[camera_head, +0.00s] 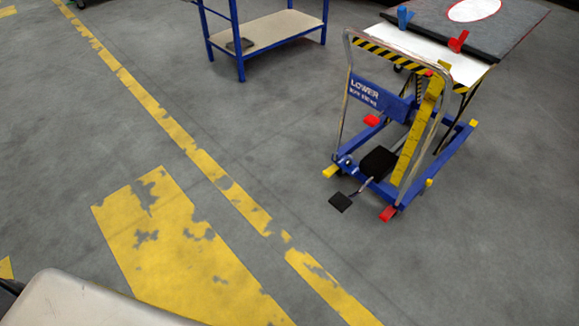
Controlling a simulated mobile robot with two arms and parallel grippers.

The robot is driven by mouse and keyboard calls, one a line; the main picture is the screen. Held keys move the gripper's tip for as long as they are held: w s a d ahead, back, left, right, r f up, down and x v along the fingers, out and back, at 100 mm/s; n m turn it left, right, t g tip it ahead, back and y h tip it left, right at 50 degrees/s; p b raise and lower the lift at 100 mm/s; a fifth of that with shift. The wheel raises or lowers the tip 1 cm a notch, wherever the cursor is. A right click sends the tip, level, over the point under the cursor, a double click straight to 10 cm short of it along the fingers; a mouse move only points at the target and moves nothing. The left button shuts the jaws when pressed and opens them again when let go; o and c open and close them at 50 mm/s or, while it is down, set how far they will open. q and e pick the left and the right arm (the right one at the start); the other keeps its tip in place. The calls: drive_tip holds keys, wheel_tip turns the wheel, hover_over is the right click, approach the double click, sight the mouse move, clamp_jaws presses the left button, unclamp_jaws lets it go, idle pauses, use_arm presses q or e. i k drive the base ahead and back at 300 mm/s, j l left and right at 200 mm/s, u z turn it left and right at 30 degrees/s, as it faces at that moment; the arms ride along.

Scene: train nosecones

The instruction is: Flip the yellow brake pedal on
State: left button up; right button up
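A blue lift cart (375,100) stands on the floor at the right, with a metal push handle (347,60). A small yellow pedal (330,171) sticks out at the cart's near left corner, close to the floor. A red pedal (388,213) sits at the near right corner and another red piece (372,120) lies farther back. I cannot tell from this distance whether the yellow pedal is up or down. A black foot pedal (340,202) projects towards me between the corners. Neither of my grippers is in view.
A blue-framed table (270,30) stands at the back. The cart's white top (430,55) bears a grey panel (530,25) and blue and red clamp-like pieces. Worn yellow floor markings (180,240) lie at the left. The grey floor before the cart is clear.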

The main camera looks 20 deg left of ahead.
sight(328, 171)
drive_tip(key=i+j+z, duration=0.25)
drive_tip(key=i, duration=0.4)
drive_tip(key=i+j+z, duration=0.3)
drive_tip(key=i, duration=0.4)
drive_tip(key=i+j+z, duration=0.25)
drive_tip(key=i+j, duration=0.3)
